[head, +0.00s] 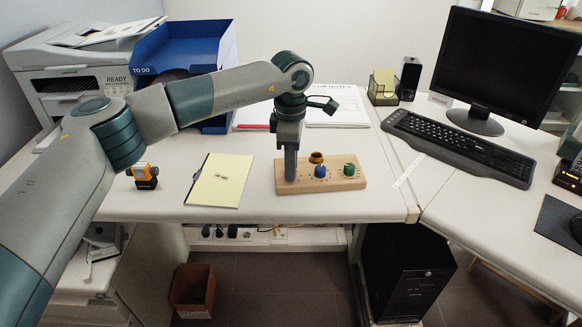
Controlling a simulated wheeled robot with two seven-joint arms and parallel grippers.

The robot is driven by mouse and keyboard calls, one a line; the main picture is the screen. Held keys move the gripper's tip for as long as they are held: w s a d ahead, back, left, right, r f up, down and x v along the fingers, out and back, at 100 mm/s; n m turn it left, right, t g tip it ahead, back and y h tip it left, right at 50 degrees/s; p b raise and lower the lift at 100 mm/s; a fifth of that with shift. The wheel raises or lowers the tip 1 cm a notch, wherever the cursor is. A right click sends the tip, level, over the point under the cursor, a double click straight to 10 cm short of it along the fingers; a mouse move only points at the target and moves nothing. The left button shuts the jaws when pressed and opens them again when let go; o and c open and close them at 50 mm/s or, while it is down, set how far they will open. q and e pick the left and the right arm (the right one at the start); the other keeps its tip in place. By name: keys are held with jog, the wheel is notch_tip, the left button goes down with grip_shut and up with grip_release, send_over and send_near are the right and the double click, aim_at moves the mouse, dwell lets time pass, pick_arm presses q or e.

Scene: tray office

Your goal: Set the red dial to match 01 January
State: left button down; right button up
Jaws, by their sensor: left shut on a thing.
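A wooden block (355,184) lies near the front edge of the desk. On it stand a blue dial (320,171), a green dial (349,169) and an orange-brown dial (316,157). My left gripper (290,177) points straight down over the block's left end, its fingers shut. The red dial does not show; the fingers cover the spot where they grip at that end. Left of the block lies a yellow sheet (222,183) on a board, with small dark writing that I cannot read. My right gripper is not in view.
An orange-and-black device (144,176) stands left of the yellow sheet. A blue tray (180,52) and a printer (60,75) stand at the back left. A keyboard (460,144) and monitor (506,65) are at the right. The desk's front edge is close to the block.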

pick_arm(q)
jog(key=n+b, duration=0.1)
jog(key=n, duration=0.5)
jog(key=shift+w, duration=0.1)
jog(key=shift+n, duration=1.3)
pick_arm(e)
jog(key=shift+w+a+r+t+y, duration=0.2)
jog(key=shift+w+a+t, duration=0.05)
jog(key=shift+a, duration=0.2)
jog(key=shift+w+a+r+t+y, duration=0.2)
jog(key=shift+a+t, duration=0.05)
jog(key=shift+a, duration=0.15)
pick_arm(q)
jog(key=shift+n, duration=0.3)
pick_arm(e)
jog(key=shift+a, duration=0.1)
pick_arm(q)
jog(key=c, duration=1.5)
grip_release()
jog(key=shift+r, duration=0.15)
